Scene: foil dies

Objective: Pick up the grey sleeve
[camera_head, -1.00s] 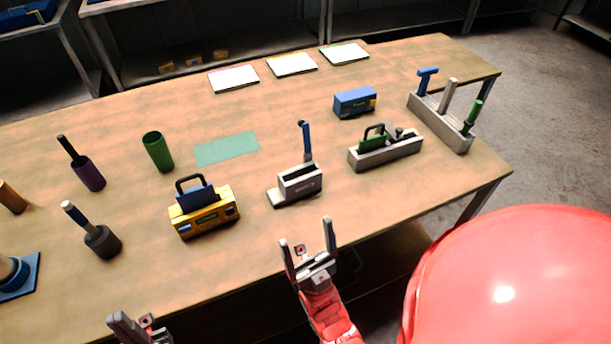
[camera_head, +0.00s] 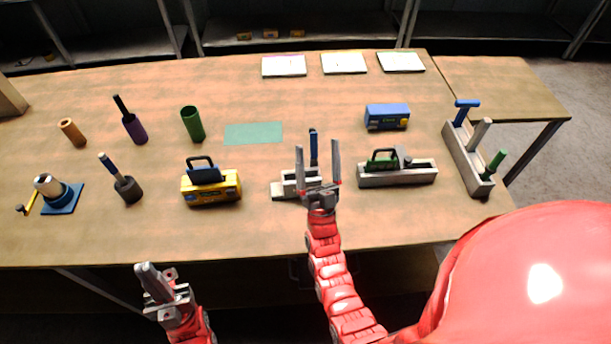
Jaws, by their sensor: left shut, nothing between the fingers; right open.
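My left gripper (camera_head: 148,276) is shut and empty in front of the table's near edge, below and slightly right of the sleeve in the picture. My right gripper (camera_head: 318,165) is open, with its fingers pointing away from me. It overlaps the grey block with the blue lever (camera_head: 288,188) in the picture and hides part of it; I cannot tell whether they touch.
A purple sleeve (camera_head: 135,131) with a tool, a brown sleeve (camera_head: 72,133), a green sleeve (camera_head: 193,126) and a blue stand (camera_head: 66,201) surround the grey sleeve. A yellow box (camera_head: 211,188) stands to its right. The table front (camera_head: 150,240) is clear.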

